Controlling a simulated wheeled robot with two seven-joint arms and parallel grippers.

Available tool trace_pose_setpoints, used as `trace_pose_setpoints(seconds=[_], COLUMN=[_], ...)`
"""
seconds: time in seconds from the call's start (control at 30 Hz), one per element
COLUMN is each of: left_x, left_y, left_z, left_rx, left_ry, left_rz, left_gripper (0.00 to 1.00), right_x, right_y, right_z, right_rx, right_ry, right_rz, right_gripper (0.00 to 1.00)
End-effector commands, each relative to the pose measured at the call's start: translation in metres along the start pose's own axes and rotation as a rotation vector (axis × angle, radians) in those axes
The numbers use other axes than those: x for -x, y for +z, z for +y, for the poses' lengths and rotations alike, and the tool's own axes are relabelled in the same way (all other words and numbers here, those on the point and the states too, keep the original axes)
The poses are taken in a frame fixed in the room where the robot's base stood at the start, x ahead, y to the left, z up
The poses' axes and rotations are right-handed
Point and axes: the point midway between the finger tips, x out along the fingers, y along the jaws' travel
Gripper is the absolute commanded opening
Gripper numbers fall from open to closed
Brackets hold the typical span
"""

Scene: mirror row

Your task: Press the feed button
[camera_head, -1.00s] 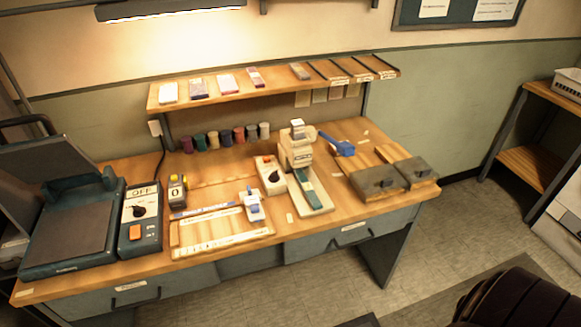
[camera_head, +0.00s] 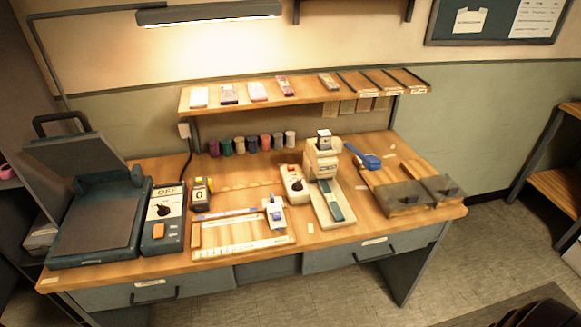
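No legible label marks a feed button, so I cannot tell which button it is. A small cream control box (camera_head: 295,184) with a red button at its top and a black knob stands on the bench, left of a beige upright machine (camera_head: 322,165). A grey control box (camera_head: 165,217) marked OFF at the left has a black knob and an orange button (camera_head: 158,231). It stands beside the grey press (camera_head: 92,232) with its raised top plate. Neither of my grippers is in view.
The wooden bench (camera_head: 222,177) also holds a blue-handled tool (camera_head: 366,160), grey-lidded boxes (camera_head: 402,194), a wooden board (camera_head: 240,237) and a row of coloured spools (camera_head: 252,144). A shelf (camera_head: 305,95) overhangs the back. Floor (camera_head: 330,295) is open in front.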

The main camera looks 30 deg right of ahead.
Motion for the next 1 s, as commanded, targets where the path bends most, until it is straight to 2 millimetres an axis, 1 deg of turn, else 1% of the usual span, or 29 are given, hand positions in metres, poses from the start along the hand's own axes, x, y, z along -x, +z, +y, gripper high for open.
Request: trace_pose_setpoints(seconds=[0.03,0.17,1.0], left_x=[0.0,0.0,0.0], left_y=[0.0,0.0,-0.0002], left_z=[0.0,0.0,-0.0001], left_rx=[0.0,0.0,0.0], left_ry=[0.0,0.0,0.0], left_rz=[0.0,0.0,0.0], left_gripper=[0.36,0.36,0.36], right_x=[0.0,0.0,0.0], right_y=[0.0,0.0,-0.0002], right_z=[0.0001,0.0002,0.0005], right_rx=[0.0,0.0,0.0], right_ry=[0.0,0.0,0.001], right_rz=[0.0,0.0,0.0], right_gripper=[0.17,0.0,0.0])
